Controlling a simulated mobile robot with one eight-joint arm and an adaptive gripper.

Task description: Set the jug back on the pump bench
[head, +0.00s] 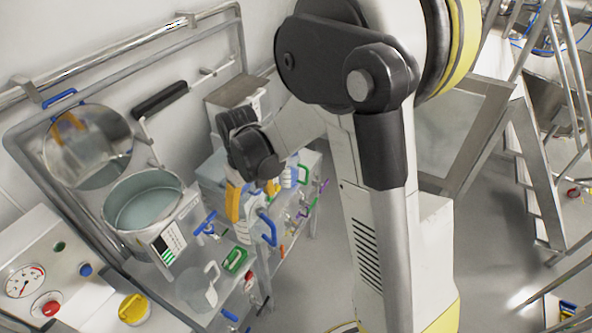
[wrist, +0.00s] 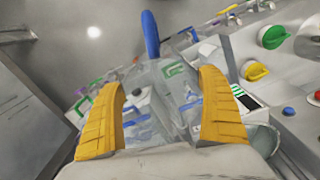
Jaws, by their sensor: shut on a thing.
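My gripper (head: 250,203) has yellow fingers and is shut on a clear jug (head: 244,229) with a blue handle. In the wrist view the see-through jug (wrist: 168,88) lies between the two yellow fingers, its blue handle pointing up in the picture. In the head view the jug is in front of a bench with a pale top (head: 180,297); I cannot tell whether the jug touches anything. Which surface is the pump bench is not clear. My arm hides part of the scene behind the jug.
A steel pot (head: 117,213) stands beside a display box (head: 166,244) on the bench. A gauge panel (head: 25,281) is at lower left. Open floor lies right of the bench.

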